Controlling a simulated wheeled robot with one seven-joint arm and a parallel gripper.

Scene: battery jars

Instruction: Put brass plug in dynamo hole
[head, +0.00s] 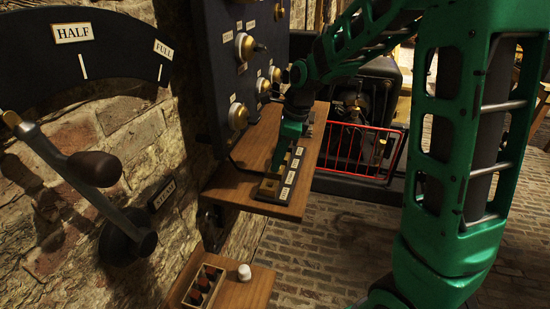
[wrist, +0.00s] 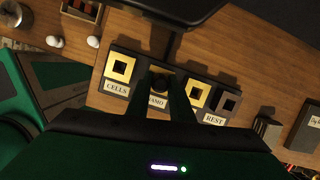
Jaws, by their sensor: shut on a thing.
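The socket strip (head: 281,179) lies on a wooden shelf in the head view; it also shows in the wrist view (wrist: 140,58). It bears square plates with holes: a brass one above CELLS (wrist: 119,67), another brass one (wrist: 197,95) right of my gripper, and a darker one above REST (wrist: 228,103). The dynamo label (wrist: 157,102) is partly covered by my fingers. My gripper (wrist: 161,88) is shut on a dark round-topped thing, likely the brass plug (wrist: 161,82), over the dynamo place. The plug's lower end and the dynamo hole are hidden, so I cannot tell whether it is in.
A dark panel with brass knobs (head: 244,46) rises beside the shelf (head: 236,190). A lower wooden shelf (head: 253,291) holds a small bottle crate (head: 205,285) and a white pot (head: 244,272). A red guard (head: 358,150) stands behind. A large lever (head: 95,168) is on the left wall.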

